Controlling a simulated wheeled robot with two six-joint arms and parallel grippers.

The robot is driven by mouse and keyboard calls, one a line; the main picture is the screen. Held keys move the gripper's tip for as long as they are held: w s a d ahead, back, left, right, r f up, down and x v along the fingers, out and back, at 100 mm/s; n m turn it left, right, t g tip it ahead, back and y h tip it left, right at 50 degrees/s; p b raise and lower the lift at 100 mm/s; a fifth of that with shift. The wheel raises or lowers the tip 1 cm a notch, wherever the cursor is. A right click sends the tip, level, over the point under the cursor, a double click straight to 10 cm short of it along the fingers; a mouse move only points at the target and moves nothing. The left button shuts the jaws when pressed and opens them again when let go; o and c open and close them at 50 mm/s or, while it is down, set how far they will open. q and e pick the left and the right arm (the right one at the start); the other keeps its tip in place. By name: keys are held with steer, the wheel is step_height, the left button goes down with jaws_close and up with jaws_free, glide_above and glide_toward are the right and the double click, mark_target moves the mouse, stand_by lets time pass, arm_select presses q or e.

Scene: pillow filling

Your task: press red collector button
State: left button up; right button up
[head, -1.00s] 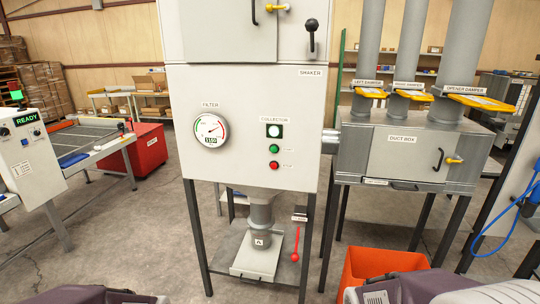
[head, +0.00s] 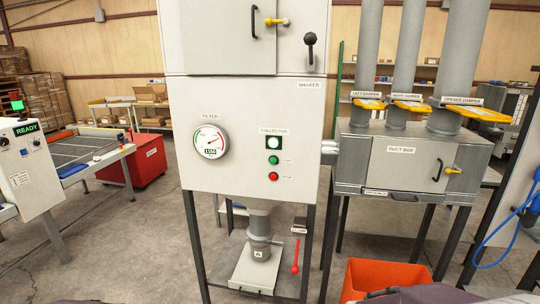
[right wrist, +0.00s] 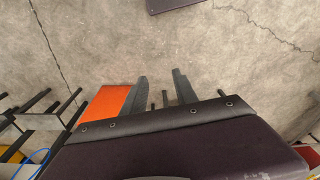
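The red collector button (head: 273,176) is on the pale front panel of the cabinet (head: 310,160). Above it are a green button (head: 273,159) and a pale lamp (head: 273,143) under the COLLECTOR label. Nothing covers the red button. My right gripper (right wrist: 161,86) shows in the right wrist view with its two grey fingers apart and nothing between them. It points over bare concrete, away from the panel. In the head view only the tops of my arms show at the bottom edge. My left gripper is out of view.
The filter gauge (head: 210,142) is left of the buttons. A black shaker lever (head: 310,44) is above. An orange bin (head: 376,277) stands at the lower right, with the duct box (head: 408,160) behind it. A control console (head: 27,170) is at the left.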

jaws_close()
stand_by(1.5)
